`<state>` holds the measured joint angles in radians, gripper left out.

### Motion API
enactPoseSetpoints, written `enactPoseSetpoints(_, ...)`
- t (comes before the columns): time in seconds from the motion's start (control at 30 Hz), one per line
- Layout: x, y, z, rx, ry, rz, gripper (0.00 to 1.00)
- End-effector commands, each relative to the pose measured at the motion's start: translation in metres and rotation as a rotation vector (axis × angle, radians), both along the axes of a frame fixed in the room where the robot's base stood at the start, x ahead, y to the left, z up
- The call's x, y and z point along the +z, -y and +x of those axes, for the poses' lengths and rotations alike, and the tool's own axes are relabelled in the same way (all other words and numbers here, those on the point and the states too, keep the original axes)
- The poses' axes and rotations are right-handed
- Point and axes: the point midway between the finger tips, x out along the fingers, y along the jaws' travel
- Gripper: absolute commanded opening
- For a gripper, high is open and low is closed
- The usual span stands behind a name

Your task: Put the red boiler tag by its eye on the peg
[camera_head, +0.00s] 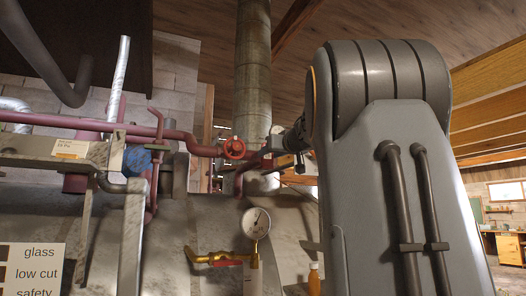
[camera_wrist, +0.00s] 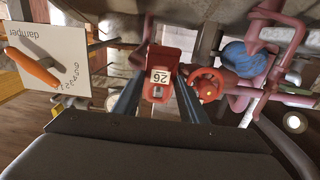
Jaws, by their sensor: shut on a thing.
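The red boiler tag (camera_wrist: 164,58) is in the middle of the wrist view. It has a white label reading 26, upside down in this view, and a loop-like opening at its lower end. My gripper (camera_wrist: 162,78) is shut on the tag, with one dark finger along each side. In the head view my gripper (camera_head: 290,143) shows only partly beside my large grey arm, close to the red pipework. The tag cannot be told clearly from the red parts there. I cannot make out the peg with certainty in either view.
A red valve wheel (camera_head: 234,149) is close left of my gripper; it also shows in the wrist view (camera_wrist: 208,86). Red pipes, a pressure gauge (camera_head: 256,223) and a brass valve (camera_head: 213,258) surround the boiler (camera_head: 165,235). A damper plate (camera_wrist: 62,50) has an orange lever.

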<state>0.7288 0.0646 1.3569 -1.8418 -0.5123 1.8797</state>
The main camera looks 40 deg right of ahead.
Motion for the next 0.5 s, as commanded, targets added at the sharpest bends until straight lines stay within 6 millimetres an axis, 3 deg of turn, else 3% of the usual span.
enactPoseSetpoints(0.5, 0.0003, 0.0014, 0.0071, 0.000, 0.000, 0.000, 0.19)
